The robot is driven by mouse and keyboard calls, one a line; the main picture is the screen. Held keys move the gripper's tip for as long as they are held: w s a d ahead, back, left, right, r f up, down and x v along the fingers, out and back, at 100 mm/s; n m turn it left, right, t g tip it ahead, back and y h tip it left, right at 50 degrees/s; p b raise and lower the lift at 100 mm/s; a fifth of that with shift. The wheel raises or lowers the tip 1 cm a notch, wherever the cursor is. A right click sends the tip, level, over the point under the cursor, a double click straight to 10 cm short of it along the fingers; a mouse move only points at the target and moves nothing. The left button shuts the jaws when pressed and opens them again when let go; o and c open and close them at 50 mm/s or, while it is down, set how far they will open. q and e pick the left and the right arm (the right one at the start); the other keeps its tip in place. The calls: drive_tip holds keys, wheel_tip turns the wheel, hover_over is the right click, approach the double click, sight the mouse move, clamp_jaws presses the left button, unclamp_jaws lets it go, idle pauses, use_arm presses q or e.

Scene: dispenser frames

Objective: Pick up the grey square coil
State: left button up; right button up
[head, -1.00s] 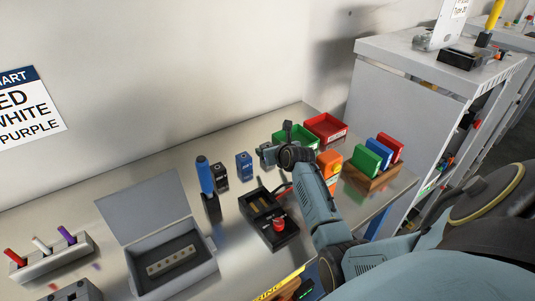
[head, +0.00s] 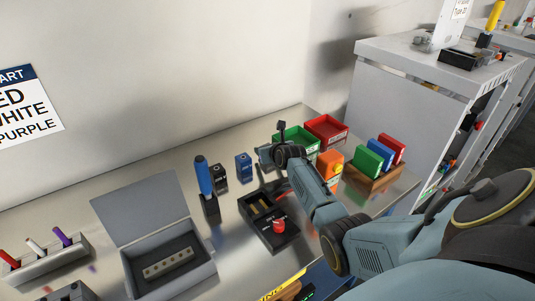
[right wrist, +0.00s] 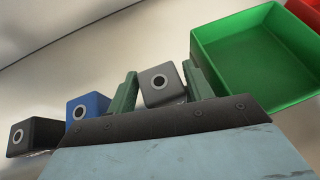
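The grey square coil (right wrist: 163,86), a small block with a dark round hole ringed in light grey, stands between the two green fingers of my right gripper (right wrist: 160,88) in the right wrist view. The fingers are apart, one on each side of it, with narrow gaps seeming to show beside the coil. In the head view my right gripper (head: 268,154) is low over the back of the table, and the arm largely hides the coil there. My left gripper is not in view.
A blue coil (right wrist: 88,111) and a black coil (right wrist: 33,137) stand left of the gripper. A green bin (right wrist: 255,58) is close on its right, with a red bin (head: 327,129) beyond. A blue-handled tool (head: 204,177) stands upright left of a black fixture (head: 283,243).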

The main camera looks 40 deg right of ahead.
drive_tip(key=c, duration=0.7)
drive_tip(key=shift+c, duration=0.4)
drive_tip(key=shift+r, duration=0.1)
